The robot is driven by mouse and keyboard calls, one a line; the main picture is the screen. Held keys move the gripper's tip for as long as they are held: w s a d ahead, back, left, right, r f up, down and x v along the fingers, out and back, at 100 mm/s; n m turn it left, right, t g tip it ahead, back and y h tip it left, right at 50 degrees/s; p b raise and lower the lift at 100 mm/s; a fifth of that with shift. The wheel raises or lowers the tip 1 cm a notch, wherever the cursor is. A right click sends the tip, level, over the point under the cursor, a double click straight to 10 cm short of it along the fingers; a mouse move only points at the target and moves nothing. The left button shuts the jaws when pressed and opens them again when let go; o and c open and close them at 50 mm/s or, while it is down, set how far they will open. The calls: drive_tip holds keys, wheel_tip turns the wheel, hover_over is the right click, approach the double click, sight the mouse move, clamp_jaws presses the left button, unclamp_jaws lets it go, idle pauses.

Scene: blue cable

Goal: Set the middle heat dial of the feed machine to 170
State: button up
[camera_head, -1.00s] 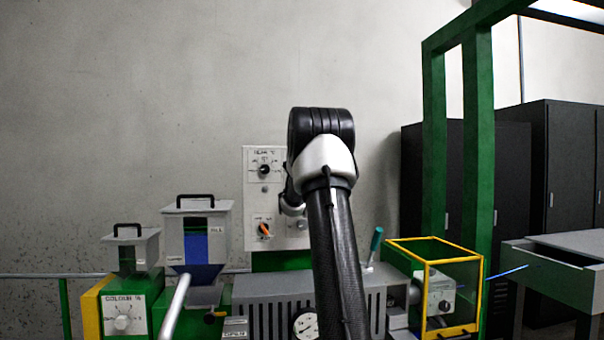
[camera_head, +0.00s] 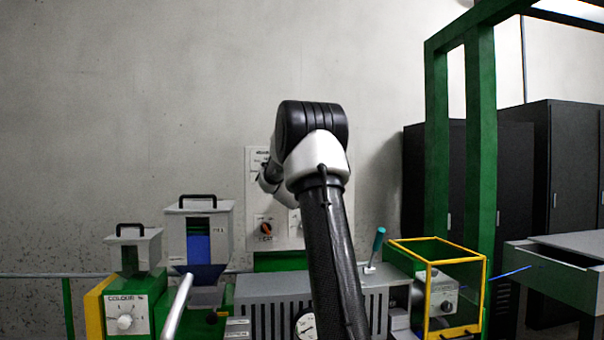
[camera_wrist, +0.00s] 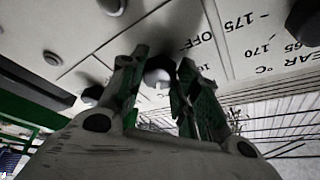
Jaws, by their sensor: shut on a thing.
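The white heat panel (camera_head: 286,235) of the feed machine is on the wall behind my arm. The marks 175 and OFF lie between the two. The held dial's name and setting are hidden by the fingers. In the head view, my wrist and arm cover most of the panel's upper row.
An orange-marked switch (camera_head: 266,229) is low on the panel. Other knobs (camera_wrist: 52,58) stick out near my gripper in the wrist view.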

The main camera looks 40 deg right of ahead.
drive_tip(key=shift+r+m+g, duration=0.15)
drive_tip(key=shift+m+g, duration=0.35)
drive_tip(key=shift+m, duration=0.8)
drive_tip(key=o, duration=1)
drive_tip(key=v, duration=1.2)
